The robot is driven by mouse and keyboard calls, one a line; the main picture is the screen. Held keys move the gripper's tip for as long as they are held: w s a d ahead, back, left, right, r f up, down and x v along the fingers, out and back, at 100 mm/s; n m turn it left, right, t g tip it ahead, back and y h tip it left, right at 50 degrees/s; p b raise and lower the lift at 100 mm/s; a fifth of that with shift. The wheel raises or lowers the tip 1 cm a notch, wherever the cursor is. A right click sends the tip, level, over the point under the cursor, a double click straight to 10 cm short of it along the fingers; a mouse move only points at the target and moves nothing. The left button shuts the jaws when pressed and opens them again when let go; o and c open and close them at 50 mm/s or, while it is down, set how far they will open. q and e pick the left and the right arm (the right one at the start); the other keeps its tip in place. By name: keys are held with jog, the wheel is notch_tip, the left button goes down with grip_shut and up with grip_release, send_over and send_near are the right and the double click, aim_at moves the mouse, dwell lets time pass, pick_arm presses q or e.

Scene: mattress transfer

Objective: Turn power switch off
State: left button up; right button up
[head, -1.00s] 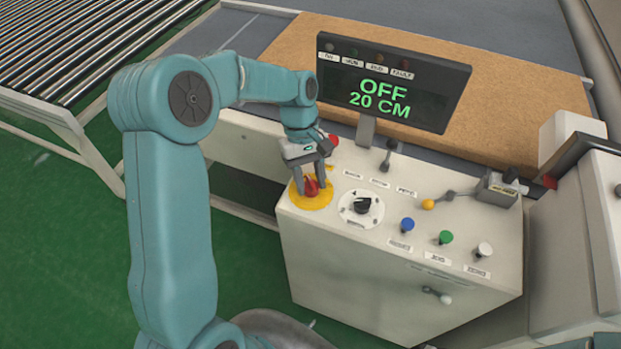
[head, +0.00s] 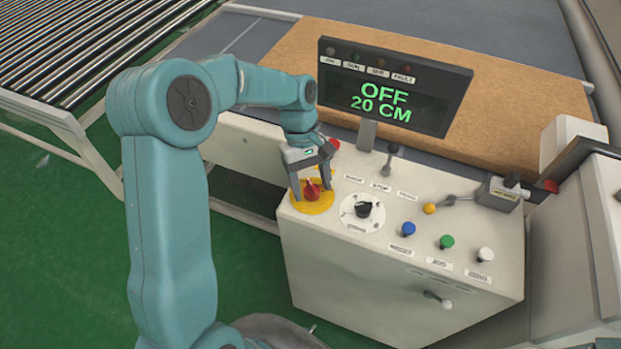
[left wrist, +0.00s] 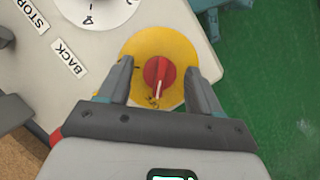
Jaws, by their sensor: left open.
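The power switch (head: 311,189) is a red rotary knob on a round yellow plate (head: 322,208) at the left end of the white control console. In the left wrist view the red knob (left wrist: 159,78) sits between the fingers, with clear gaps on both sides. My left gripper (head: 311,196) is open, its fingers pointing down around the knob. The display (head: 393,86) above the console reads "OFF" and "20 CM". My right gripper is not in view.
A brown mattress (head: 510,100) lies behind. Rollers (head: 90,40) stand at back left.

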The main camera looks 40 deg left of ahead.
pick_arm(q)
jog(key=v, duration=1.6)
jog(key=shift+p, duration=0.35)
jog(key=shift+w+a+r, duration=0.1)
jog(key=shift+r, duration=0.1)
